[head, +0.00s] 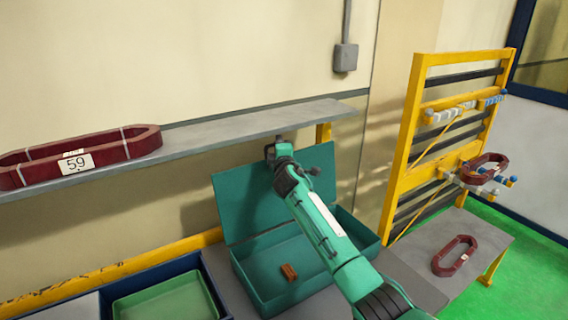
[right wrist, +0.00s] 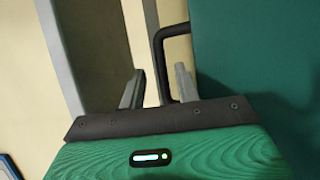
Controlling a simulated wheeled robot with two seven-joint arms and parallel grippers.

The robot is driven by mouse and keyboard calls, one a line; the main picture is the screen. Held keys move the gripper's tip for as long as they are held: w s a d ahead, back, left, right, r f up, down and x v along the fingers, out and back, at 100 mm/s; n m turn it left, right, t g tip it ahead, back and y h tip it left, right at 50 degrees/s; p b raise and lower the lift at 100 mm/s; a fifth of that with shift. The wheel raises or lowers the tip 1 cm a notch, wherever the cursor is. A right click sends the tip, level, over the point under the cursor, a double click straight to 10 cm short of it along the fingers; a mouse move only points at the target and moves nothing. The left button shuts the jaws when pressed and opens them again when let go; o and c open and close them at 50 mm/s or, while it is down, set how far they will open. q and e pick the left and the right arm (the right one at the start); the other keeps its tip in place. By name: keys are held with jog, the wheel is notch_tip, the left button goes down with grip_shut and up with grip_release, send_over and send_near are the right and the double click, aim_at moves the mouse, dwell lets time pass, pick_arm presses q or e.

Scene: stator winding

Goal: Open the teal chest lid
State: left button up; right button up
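The teal chest (head: 270,308) stands below the grey shelf with its inside showing. Its teal lid (head: 245,195) stands raised at the back of the chest, leaning near the wall; it also fills the right of the right wrist view (right wrist: 265,60). My right gripper (head: 277,148) is at the lid's top edge. In the right wrist view the fingers of this gripper (right wrist: 158,76) are apart. The black lid handle (right wrist: 158,50) reaches down between them, with gaps visible on both sides. My left gripper is in no view.
A small orange-brown block (head: 289,272) lies in the chest. The grey shelf (head: 230,120) above holds dark red coils (head: 110,148) with a "59" tag. A green tray (head: 165,300) is left of the chest; a yellow rack (head: 400,160) stands right. Another coil (head: 454,256) lies on a grey bench.

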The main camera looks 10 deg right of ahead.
jog(key=s+b, duration=0.2)
jog(key=s, duration=0.9)
jog(key=shift+s+a+f, duration=0.2)
jog(key=shift+a+f, duration=0.1)
